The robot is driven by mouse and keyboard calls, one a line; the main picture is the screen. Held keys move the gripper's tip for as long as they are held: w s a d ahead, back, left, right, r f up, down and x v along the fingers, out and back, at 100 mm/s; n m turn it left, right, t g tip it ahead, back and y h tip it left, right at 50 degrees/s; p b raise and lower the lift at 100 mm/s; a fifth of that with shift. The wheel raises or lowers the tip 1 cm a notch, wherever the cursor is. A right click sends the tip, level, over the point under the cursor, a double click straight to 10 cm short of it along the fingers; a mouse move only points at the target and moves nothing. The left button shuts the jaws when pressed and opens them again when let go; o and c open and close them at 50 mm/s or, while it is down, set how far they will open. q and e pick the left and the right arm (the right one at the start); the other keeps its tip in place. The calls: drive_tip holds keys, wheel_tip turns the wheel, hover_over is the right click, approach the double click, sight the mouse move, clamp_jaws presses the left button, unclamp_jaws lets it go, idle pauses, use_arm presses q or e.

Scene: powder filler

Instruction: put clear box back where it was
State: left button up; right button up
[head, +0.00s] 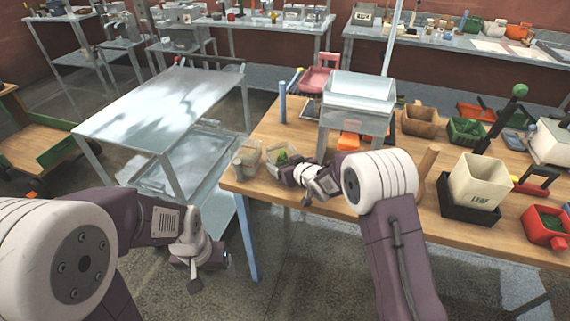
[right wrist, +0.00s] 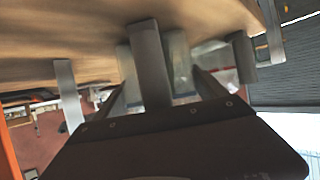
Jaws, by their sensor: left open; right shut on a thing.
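Two small clear boxes sit side by side at the table's front left corner. The right one (head: 284,153) has something green in it; the left one (head: 249,156) looks pale inside. My right gripper (head: 284,171) reaches in from the right and is shut on the clear box with green contents. In the right wrist view, pale clear walls (right wrist: 181,66) show beside a grey finger, which hides part of the box. Whether its base touches the table is hard to tell. My left gripper (head: 205,276) is open and empty, low in front of the table, away from the boxes.
The wooden table (head: 400,168) holds a metal stand with a clear hopper (head: 358,90), a blue post (head: 283,102) and a small grey cylinder (head: 238,169). A cream bin (head: 478,180) stands at right.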

drive_tip(key=shift+s+f, duration=0.1)
drive_tip(key=shift+s, duration=0.05)
drive_tip(key=o, duration=1.3)
drive_tip(key=shift+o, duration=0.2)
drive_tip(key=shift+r, duration=0.25)
drive_tip(key=v, duration=1.2)
drive_tip(key=shift+d+f, duration=0.1)
drive_tip(key=shift+f, duration=0.05)
drive_tip(key=s+d+f+m+g+h, duration=0.2)
drive_tip(key=s+d+f+h, duration=0.2)
drive_tip(key=d, duration=0.3)
drive_tip(key=s+d+f+m+g, duration=0.1)
drive_tip(key=s+d+g, duration=0.1)
drive_tip(key=s, duration=0.5)
drive_tip(key=s+d+f+m+g+h, duration=0.1)
drive_tip(key=s+f+g, duration=0.1)
drive_tip(key=s, duration=0.5)
drive_tip(key=s+d+f+m+g, duration=0.1)
drive_tip(key=s+d+f+g, duration=0.1)
drive_tip(key=s+g, duration=0.2)
drive_tip(key=s, duration=0.3)
drive_tip(key=shift+d+m+h, duration=0.3)
